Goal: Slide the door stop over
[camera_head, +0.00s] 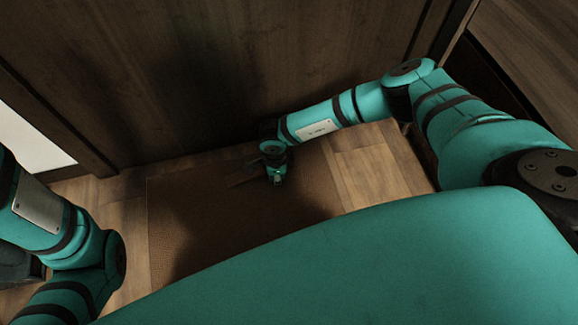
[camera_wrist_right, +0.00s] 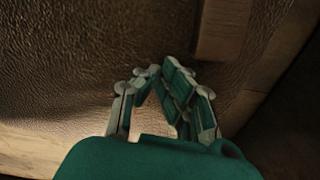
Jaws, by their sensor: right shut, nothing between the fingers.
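The door stop (camera_wrist_right: 222,30) looks like a brown wooden block at the top right of the right wrist view. In the head view a thin brown shape that looks like it (camera_head: 243,181) lies on the mat, just left of my right gripper (camera_head: 278,177). My right gripper is low over the mat; its fingers (camera_wrist_right: 163,80) are closed together and empty, apart from the block in the wrist view. Of my left arm only links show at the left; its gripper is out of view.
A brown textured mat (camera_head: 180,225) lies on the wooden plank floor (camera_head: 375,165). A tall dark wooden panel, seemingly a door (camera_head: 220,80), stands behind the mat. Dark wooden trim (camera_head: 480,65) stands at the right. The mat's left part is clear.

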